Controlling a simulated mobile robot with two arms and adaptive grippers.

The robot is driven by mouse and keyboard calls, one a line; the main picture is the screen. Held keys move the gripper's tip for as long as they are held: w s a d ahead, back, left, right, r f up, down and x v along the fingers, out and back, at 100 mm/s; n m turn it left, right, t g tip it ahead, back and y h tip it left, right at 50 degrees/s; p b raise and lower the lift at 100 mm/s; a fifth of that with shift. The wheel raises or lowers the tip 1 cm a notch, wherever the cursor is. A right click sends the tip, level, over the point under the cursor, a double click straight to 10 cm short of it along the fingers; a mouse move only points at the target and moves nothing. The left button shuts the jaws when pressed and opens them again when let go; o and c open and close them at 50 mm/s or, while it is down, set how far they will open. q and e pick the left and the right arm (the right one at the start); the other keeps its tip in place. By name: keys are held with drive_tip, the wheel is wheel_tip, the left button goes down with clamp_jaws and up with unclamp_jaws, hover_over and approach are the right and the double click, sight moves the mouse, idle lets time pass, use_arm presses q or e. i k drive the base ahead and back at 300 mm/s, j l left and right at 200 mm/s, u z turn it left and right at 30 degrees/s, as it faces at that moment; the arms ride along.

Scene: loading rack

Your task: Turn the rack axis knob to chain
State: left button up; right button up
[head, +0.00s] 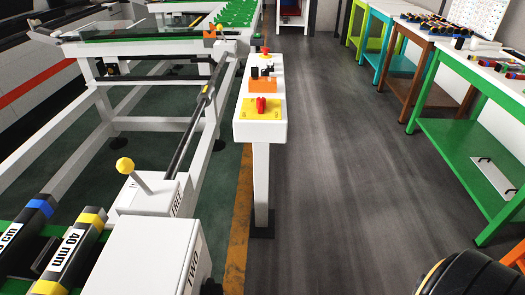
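A white control pedestal (262,131) stands in the middle of the head view. On its near end is a red rotary knob (261,105) on a yellow plate; its small labels are not readable. Behind it is an orange block (263,86) with small black controls (261,71) just beyond. A red button (264,50) on yellow sits at the far end. I cannot tell from the labels which control is the rack axis knob, or where it points.
A white rack frame (148,124) with a yellow-ball lever (124,165) stands left of the pedestal. Labelled bars (75,248) lie at lower left. Workbenches, including a green one (468,145), line the right. The grey floor (335,170) between is clear.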

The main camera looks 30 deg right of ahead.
sight(264, 72)
drive_tip(key=l, duration=0.45)
drive_tip(key=i+l+z, duration=0.1)
drive_tip(key=l, duration=0.3)
drive_tip(key=i+l, duration=0.15)
drive_tip(key=l, duration=0.25)
